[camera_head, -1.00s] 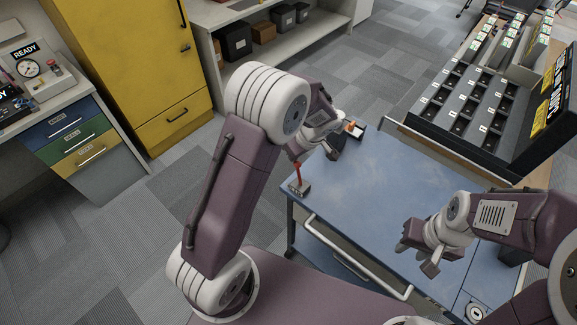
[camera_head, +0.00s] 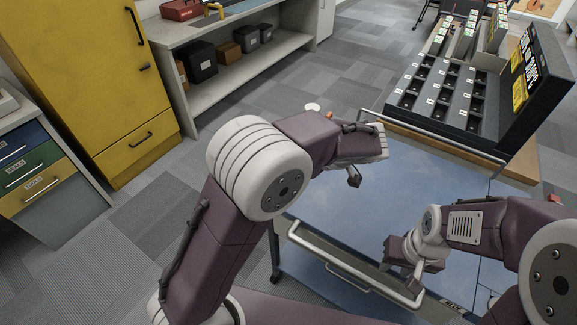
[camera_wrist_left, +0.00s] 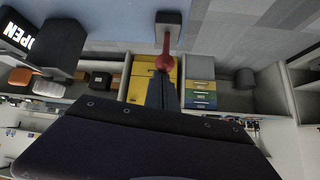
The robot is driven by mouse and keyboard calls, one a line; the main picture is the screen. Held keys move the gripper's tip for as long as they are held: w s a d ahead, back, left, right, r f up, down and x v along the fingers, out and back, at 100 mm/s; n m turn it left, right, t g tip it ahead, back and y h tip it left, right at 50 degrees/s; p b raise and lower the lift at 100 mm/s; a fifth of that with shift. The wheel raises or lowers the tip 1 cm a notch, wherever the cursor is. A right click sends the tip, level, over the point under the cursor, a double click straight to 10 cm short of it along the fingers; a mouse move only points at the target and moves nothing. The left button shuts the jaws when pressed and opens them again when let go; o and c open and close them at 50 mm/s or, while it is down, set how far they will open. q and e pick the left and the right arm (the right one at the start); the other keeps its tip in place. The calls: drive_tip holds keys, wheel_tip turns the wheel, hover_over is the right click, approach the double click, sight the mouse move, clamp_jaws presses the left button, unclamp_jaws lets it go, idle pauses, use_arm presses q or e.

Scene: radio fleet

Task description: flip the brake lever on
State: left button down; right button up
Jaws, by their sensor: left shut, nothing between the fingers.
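The brake lever (camera_wrist_left: 166,46) shows in the left wrist view as a red stick with a red ball knob (camera_wrist_left: 164,63), standing on a small grey base (camera_wrist_left: 169,17) at the edge of the blue cart top. The dark fingers of my left gripper (camera_wrist_left: 163,92) are shut and line up with the knob; I cannot tell whether they touch it. In the head view the lever is hidden behind my left arm, and my left gripper (camera_head: 354,177) is over the cart, partly hidden. My right gripper (camera_head: 404,270) is open and empty above the cart's near side.
The blue cart top (camera_head: 330,205) is mostly clear, with a white handle rail (camera_head: 350,268) along its near side. A black slotted rack (camera_head: 440,95) stands beyond it at the right. A yellow cabinet (camera_head: 90,70) and shelf unit (camera_head: 250,70) stand at the back left.

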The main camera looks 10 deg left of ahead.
use_arm(q)
drive_tip(key=shift+s+d+f, duration=0.15)
drive_tip(key=shift+d+f, duration=0.15)
drive_tip(key=shift+f, duration=0.1)
drive_tip(key=s+d+r+p, duration=0.1)
drive_tip(key=d+r, duration=0.3)
drive_tip(key=r, duration=0.4)
drive_tip(key=shift+s+d+r+p, duration=0.15)
drive_tip(key=shift+r+p, duration=0.2)
drive_tip(key=shift+p, duration=0.2)
